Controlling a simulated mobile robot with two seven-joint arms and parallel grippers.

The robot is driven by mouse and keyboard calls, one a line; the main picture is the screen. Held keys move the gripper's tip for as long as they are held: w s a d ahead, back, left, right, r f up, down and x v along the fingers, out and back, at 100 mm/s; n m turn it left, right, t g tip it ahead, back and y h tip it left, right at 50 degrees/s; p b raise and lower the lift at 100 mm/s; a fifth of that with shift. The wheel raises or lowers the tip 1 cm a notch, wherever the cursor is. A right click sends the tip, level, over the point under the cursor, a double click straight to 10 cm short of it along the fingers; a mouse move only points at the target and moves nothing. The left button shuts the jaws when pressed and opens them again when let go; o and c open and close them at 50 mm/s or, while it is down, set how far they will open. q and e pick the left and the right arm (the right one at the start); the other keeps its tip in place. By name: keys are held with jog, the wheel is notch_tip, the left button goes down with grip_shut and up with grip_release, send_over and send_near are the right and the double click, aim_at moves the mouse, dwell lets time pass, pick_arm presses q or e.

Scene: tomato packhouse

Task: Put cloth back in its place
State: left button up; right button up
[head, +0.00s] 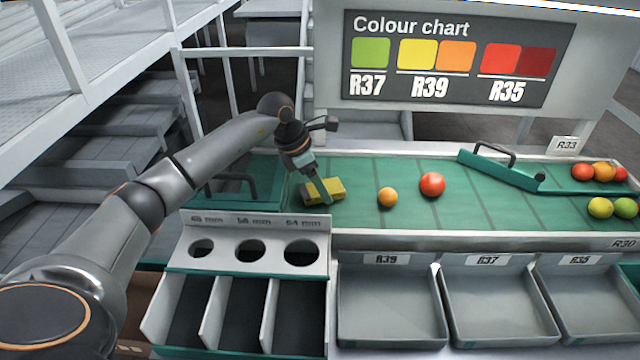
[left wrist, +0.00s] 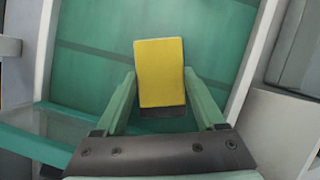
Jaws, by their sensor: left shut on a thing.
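The cloth (head: 337,187) is a folded yellow block on the green belt surface, left of the loose tomatoes in the head view. My left gripper (head: 318,193) reaches down over it and is shut on it. In the left wrist view the yellow cloth (left wrist: 159,70) sits between the two green fingers, with green surface behind it. I cannot tell whether it touches the belt. My right gripper is in neither view.
An orange tomato (head: 387,198) and a red tomato (head: 432,184) lie right of the cloth. A green diverter bar (head: 500,170) crosses the belt farther right. The sizing box (head: 250,222) and grey trays (head: 390,310) stand in front.

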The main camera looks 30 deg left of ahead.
pick_arm(q)
jog(key=shift+f, duration=0.3)
jog(key=o, duration=1.2)
jog(key=shift+c, duration=1.3)
jog(key=shift+r, duration=0.1)
jog(key=shift+r+p, duration=2.5)
jog(key=shift+r, duration=1)
jog(key=shift+f, duration=0.15)
